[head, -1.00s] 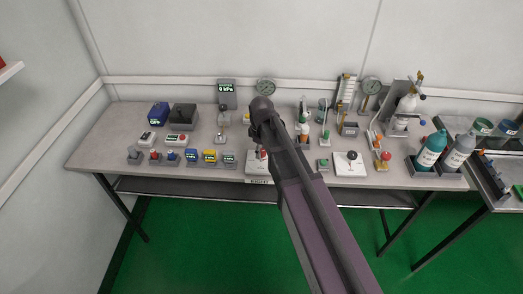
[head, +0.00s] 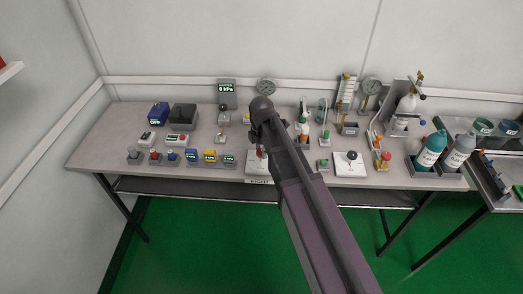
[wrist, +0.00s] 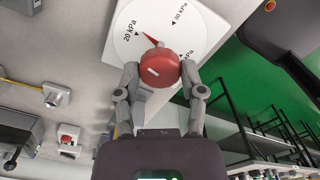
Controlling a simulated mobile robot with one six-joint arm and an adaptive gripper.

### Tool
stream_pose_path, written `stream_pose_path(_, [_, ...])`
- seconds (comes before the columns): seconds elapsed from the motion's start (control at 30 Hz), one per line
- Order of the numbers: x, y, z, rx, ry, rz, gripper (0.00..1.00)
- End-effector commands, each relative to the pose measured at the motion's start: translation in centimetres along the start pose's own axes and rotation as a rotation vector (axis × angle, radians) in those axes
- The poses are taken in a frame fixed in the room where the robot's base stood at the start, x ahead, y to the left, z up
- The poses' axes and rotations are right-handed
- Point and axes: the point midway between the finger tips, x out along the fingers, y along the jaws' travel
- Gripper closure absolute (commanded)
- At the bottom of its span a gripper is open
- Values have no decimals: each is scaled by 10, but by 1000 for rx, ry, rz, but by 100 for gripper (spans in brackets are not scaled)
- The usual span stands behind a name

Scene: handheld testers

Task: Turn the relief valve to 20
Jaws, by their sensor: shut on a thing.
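The relief valve's red knob (wrist: 160,70) sits on a white round dial (wrist: 185,18) in the wrist view. The dial has 20 kPa and 30 kPa labels and a third kPa label partly hidden behind the knob. My gripper (wrist: 160,78) is shut on the knob, one finger on each side. In the head view my arm covers the gripper and part of the valve's white base (head: 256,168).
A second white dial plate with a black knob (head: 350,163) stands to the right. Small testers (head: 210,156) stand in a row to the left. A display (head: 227,88) reading about 0 kPa and a round gauge (head: 266,88) are at the back. Bottles (head: 431,150) stand at right.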

Motion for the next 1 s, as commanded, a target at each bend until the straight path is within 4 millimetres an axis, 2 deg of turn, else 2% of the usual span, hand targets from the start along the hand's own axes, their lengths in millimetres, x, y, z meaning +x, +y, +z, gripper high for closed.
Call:
stream_pose_path(0.2, [1, -3, -1, -149, 2, -6, 95])
stream_pose_path(0.4, [1, -3, -1, -225, 2, -6, 95])
stream_pose_path(0.9, [1, -3, -1, -251, 2, -6, 95])
stream_pose_path(0.93, [1, -3, -1, -251, 2, -6, 42])
stream_pose_path(1.0, [1, -3, -1, -251, 2, -5, 21])
